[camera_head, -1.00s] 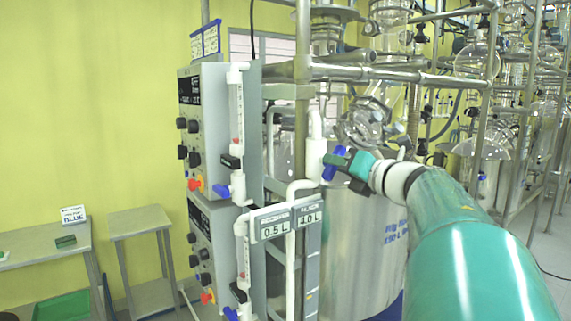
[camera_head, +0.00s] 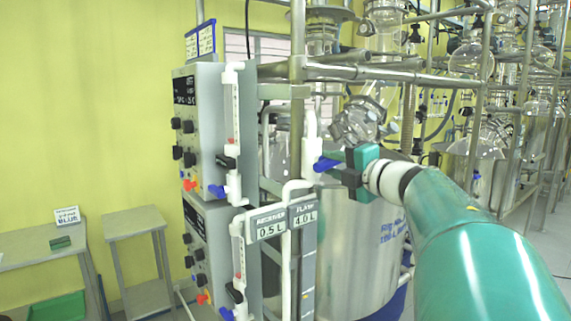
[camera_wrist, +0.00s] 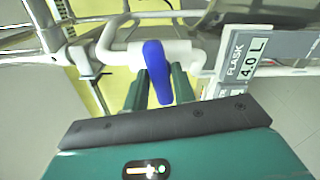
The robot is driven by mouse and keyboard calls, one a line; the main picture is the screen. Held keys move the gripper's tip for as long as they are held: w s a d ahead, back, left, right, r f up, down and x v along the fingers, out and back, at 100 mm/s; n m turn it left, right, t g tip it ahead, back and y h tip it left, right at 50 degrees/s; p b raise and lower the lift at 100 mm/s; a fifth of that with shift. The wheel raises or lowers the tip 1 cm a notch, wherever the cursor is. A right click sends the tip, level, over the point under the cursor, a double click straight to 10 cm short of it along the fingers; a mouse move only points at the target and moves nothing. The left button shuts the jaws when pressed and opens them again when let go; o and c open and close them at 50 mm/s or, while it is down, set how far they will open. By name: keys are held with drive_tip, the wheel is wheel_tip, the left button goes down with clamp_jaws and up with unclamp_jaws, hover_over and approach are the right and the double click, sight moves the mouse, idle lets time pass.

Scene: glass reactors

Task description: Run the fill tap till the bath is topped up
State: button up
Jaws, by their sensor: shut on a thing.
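The fill tap is a white pipe fitting (camera_head: 311,140) with a blue lever handle (camera_head: 326,164), in front of the steel bath. My gripper (camera_head: 341,166) is shut on the blue handle. In the wrist view the blue handle (camera_wrist: 156,72) stands between my two green fingers (camera_wrist: 157,90), with the white pipe (camera_wrist: 120,45) just behind it. The bath (camera_head: 352,262) is a large shiny steel cylinder with blue lettering on its side. The water level inside is not visible.
A grey display (camera_head: 285,222) reads RECEIVER 0.5 L and FLASK 4.0 L. Control boxes (camera_head: 196,130) with knobs and other blue-handled valves (camera_head: 221,190) stand left. Steel frame bars (camera_head: 385,74) and glassware surround the bath. Two small tables (camera_head: 135,223) stand at far left.

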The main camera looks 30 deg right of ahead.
drive_tip(key=shift+m, duration=1.1)
drive_tip(key=o, duration=0.9)
drive_tip(key=shift+c, duration=0.2)
drive_tip(key=s, duration=1.3)
drive_tip(key=shift+s+d, duration=0.15)
drive_tip(key=shift+s, duration=0.25)
